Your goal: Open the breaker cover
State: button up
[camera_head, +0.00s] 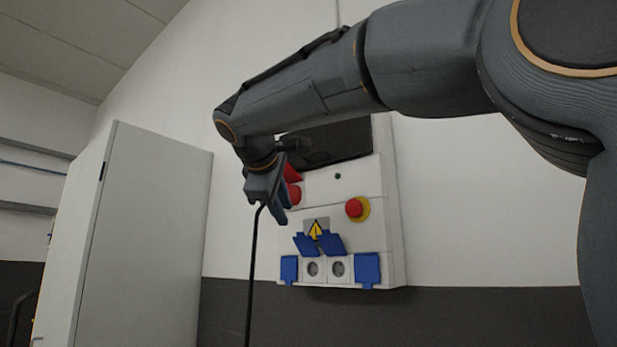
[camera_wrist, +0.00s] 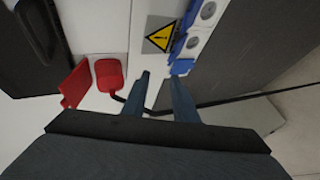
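The breaker cover (camera_head: 335,145) looks like a dark panel at the top of the white wall box (camera_head: 375,225), partly hidden behind my arm. In the wrist view a dark panel with a black handle-like loop (camera_wrist: 40,30) fills the upper left corner and seems to be this cover. I cannot tell whether it is fully shut. My gripper (camera_head: 271,210) is at the box's left side, lower than the cover. Its fingers (camera_wrist: 161,78) are apart with nothing clearly held between them. The fingertips point toward the box, away from the cover.
A red plug (camera_wrist: 108,76) and open red lid (camera_wrist: 75,84) are beside my fingers, with a black cable (camera_head: 252,270) hanging down. A red button (camera_head: 355,208), a warning sign (camera_wrist: 160,38) and blue-lidded sockets (camera_head: 368,270) are on the box. A grey cabinet (camera_head: 150,240) stands left.

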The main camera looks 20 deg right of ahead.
jog(key=t+h, duration=0.2)
send_near(316, 141)
notch_tip(316, 141, down, 5)
jog(key=s+a, duration=0.2)
jog(key=p+x, duration=0.2)
jog(key=x, duration=0.5)
jog(key=shift+w+m, duration=0.25)
jog(key=shift+m, duration=0.05)
jog(key=shift+d, duration=0.15)
grip_shut()
jog(key=shift+f, duration=0.1)
